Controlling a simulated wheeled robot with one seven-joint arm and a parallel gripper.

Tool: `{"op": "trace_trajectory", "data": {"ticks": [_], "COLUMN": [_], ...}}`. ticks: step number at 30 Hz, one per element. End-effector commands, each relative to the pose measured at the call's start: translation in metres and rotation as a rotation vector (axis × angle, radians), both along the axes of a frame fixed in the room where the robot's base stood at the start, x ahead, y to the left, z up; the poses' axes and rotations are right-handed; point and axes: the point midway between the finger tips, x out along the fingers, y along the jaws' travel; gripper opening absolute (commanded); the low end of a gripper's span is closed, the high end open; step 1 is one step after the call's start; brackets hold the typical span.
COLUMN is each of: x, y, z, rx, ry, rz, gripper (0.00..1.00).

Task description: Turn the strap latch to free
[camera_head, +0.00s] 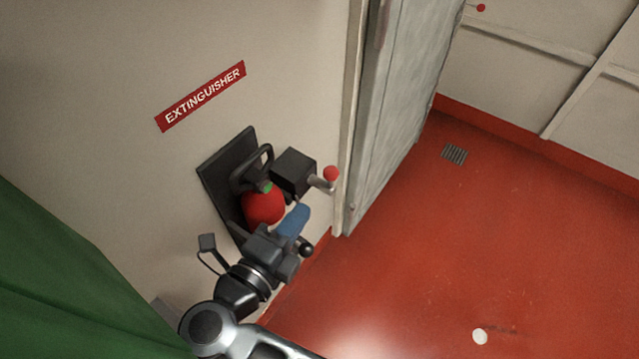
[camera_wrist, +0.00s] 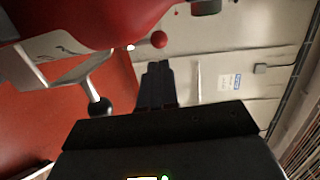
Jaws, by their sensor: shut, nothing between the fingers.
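A red fire extinguisher (camera_head: 264,206) hangs upright on a black wall plate (camera_head: 221,178); its red body fills the top of the wrist view (camera_wrist: 75,22). A pale metal lever ends in a black ball knob (camera_head: 306,250), which also shows in the wrist view (camera_wrist: 99,107), beside the extinguisher. A second short lever with a red knob (camera_head: 331,173) sticks out of a dark box (camera_head: 293,170); that knob shows in the wrist view (camera_wrist: 158,39). I cannot tell surely which lever is the strap latch. My gripper (camera_wrist: 157,66) is shut and empty, apart from both knobs.
A red EXTINGUISHER sign (camera_head: 201,96) is on the wall above. A grey door or panel edge (camera_head: 392,100) stands right of the box. The red floor (camera_head: 480,230) is open, with a small drain grate (camera_head: 454,154). Green cloth-like material (camera_head: 60,270) fills the lower left.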

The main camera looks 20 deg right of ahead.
Motion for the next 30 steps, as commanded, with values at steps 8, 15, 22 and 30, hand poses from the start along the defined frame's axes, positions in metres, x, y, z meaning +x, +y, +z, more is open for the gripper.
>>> {"op": "trace_trajectory", "data": {"ticks": [8, 15, 22, 30], "x": [0.033, 0.048, 0.050, 0.051], "y": [-0.040, -0.057, -0.060, -0.061], "z": [-0.004, -0.008, -0.009, -0.007], "rx": [0.000, 0.000, -0.001, 0.005], "ry": [0.000, 0.000, -0.001, 0.003], "rz": [-0.002, 0.000, 0.001, 0.001], "gripper": [0.00, 0.00, 0.00, 0.00]}}
